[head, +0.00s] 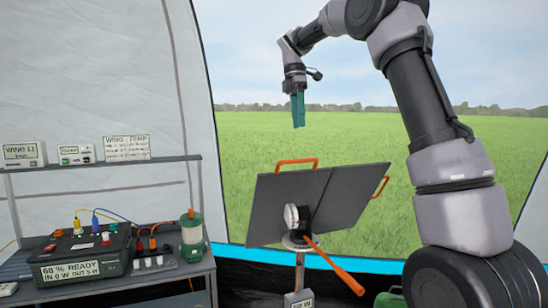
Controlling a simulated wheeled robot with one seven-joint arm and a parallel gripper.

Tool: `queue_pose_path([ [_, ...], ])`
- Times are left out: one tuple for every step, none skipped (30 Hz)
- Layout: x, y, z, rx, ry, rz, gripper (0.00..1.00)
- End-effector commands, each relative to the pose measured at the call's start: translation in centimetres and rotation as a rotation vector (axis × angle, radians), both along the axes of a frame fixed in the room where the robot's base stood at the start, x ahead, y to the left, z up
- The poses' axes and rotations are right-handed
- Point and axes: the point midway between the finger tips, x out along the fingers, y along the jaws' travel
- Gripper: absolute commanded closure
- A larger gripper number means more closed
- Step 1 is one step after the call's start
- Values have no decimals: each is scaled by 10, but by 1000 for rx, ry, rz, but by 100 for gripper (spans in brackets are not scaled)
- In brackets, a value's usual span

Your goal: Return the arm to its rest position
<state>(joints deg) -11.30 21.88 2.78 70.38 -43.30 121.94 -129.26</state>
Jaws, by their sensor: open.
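My gripper (299,124) hangs in the air with its teal fingers pointing down, above the dark tilted panel. It is seen side-on, and nothing shows in its fingers. My arm (425,95) rises from the lower right, bends at the top of the picture and reaches left. A clear gap lies between the fingertips and the orange handle on the panel's top edge.
The two-part dark panel (290,205) stands on a post, with orange handles (297,163) and an orange lever (335,265). At left, a table (150,283) holds a power box (80,256) with cables and a green lantern (192,236). Small displays line the shelf above.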

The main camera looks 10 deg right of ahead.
Motion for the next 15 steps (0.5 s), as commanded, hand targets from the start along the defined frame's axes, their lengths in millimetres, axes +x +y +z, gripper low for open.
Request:
queue_pose_path([
  [-12, -7, 8, -3, -28, -55, 53],
  [-19, -12, 12, -5, -45, -101, 53],
  [-30, -18, 17, -5, -74, -168, 53],
  [-40, -23, 20, -5, -95, -225, 53],
  [-50, -27, 22, -3, -117, -287, 53],
  [-63, -33, 25, 3, -148, -371, 53],
  [-73, -38, 26, 10, -169, -435, 53],
  [-83, -41, 27, 17, -192, -500, 53],
  [-96, -46, 28, 31, -219, -589, 53],
  [-106, -49, 28, 43, -239, -656, 53],
  [-117, -53, 27, 57, -256, -725, 53],
  [-130, -56, 26, 78, -280, -818, 53],
  [-140, -59, 24, 96, -297, -887, 53],
  [-150, -61, 22, 114, -311, -959, 53],
  [-164, -65, 19, 143, -330, -1056, 53],
])
